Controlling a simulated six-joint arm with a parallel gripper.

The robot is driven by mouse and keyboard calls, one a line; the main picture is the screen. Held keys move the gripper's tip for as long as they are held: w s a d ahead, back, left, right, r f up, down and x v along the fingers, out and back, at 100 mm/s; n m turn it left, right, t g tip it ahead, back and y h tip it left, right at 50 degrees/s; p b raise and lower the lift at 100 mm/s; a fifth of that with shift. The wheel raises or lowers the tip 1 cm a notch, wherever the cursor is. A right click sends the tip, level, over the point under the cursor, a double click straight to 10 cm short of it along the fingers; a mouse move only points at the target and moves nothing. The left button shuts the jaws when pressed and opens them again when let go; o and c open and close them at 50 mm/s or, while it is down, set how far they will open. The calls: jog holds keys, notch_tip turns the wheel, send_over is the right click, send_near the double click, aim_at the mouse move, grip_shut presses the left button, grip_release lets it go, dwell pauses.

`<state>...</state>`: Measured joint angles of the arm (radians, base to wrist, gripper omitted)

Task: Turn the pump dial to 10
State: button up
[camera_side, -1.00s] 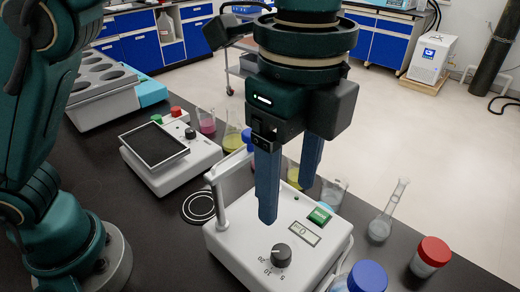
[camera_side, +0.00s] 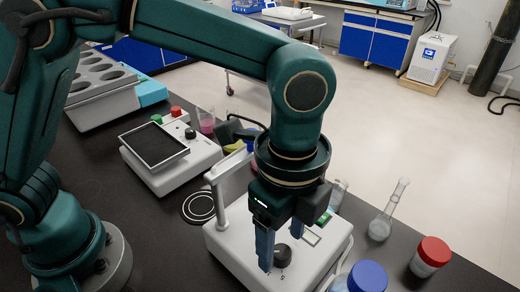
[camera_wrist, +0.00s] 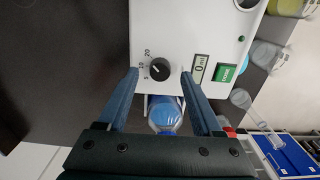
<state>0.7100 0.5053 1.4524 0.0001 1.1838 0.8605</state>
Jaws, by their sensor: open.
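The pump (camera_side: 232,250) is a white box on the dark bench, and its top also shows in the wrist view (camera_wrist: 215,25). Its black round dial (camera_side: 283,257) sits near the front, with marks around 5, 10 and 20. In the wrist view the dial (camera_wrist: 160,69) lies between my two blue fingertips, with a gap on each side. My gripper (camera_side: 280,262) is open and points down over the dial; it also shows in the wrist view (camera_wrist: 160,74). Beside the dial are a small display (camera_wrist: 199,68) that seems to read 0 and a green button (camera_wrist: 225,73).
A blue-capped bottle (camera_side: 367,277) stands close to the pump's front right. A red-capped jar (camera_side: 431,256) and a flask (camera_side: 387,220) stand farther right. A black-topped stirrer (camera_side: 154,146) is at left.

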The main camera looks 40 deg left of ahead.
jog(key=shift+f, duration=0.9)
grip_shut()
jog(key=shift+n, duration=0.3)
jog(key=n, duration=0.4)
jog(key=shift+n, duration=2.1)
